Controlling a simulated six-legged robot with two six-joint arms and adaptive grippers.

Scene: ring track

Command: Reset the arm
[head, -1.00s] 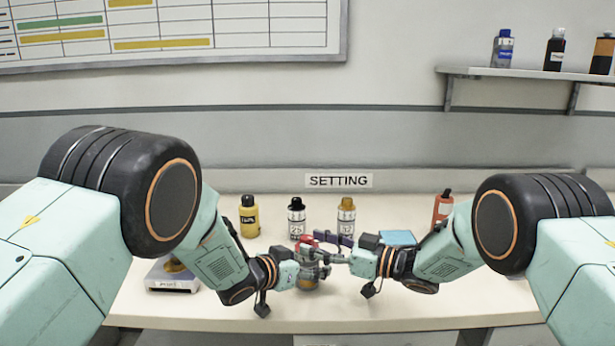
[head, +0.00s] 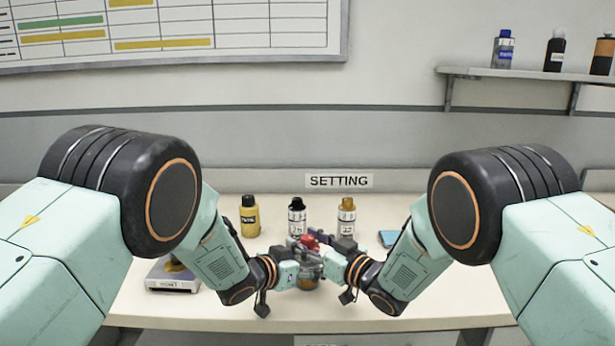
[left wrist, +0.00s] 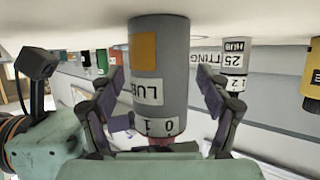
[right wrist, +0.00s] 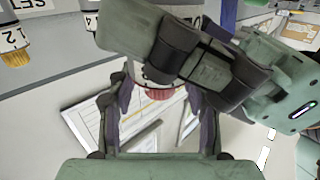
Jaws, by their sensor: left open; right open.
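A grey bottle with an orange square and a "LUB" label stands upside down in the left wrist view (left wrist: 160,75). Its lower part shows in the head view (head: 307,284). My left gripper (left wrist: 168,88) is open, with a finger on each side of the bottle; I cannot tell if they touch it. My right gripper (head: 318,246) is open at the bottle's top, close beside the left gripper. A red ribbed cap (right wrist: 158,93) shows between the right fingers in the right wrist view, partly hidden by the left gripper.
A yellow bottle (head: 250,217), a dark-capped bottle (head: 297,219) and a gold-capped bottle (head: 346,218) stand at the back of the table (head: 215,308). A scale (head: 172,278) is at the left. A blue item (head: 387,239) is partly hidden by my right arm.

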